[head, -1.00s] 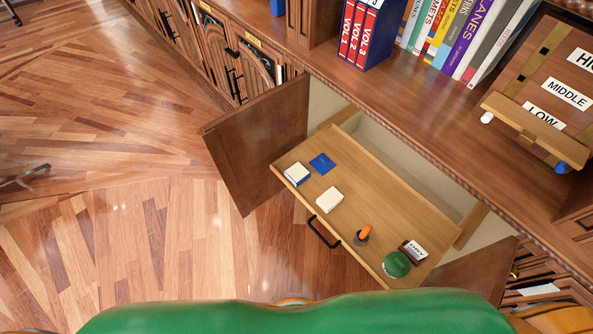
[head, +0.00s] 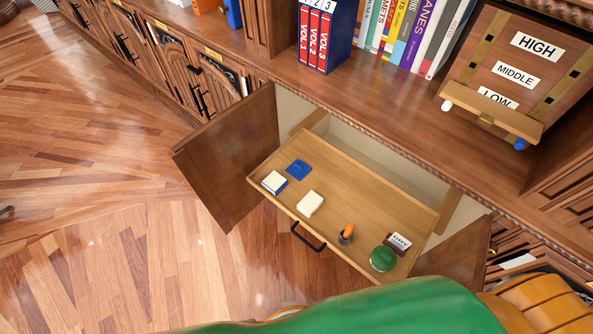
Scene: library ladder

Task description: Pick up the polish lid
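A round green polish lid (head: 383,258) sits at the front right of the pulled-out wooden drawer (head: 350,195). It appears to be on top of a round tin, though the tin's body is mostly hidden beneath it. Neither of my grippers shows in the head view, so I cannot tell how they stand relative to the lid.
Beside the lid are a small labelled box (head: 398,243) and an orange-handled tool (head: 346,234). White blocks (head: 310,203) and a blue piece (head: 299,170) lie further left. Open cabinet doors (head: 228,160) flank the drawer. The floor (head: 90,250) at left is clear.

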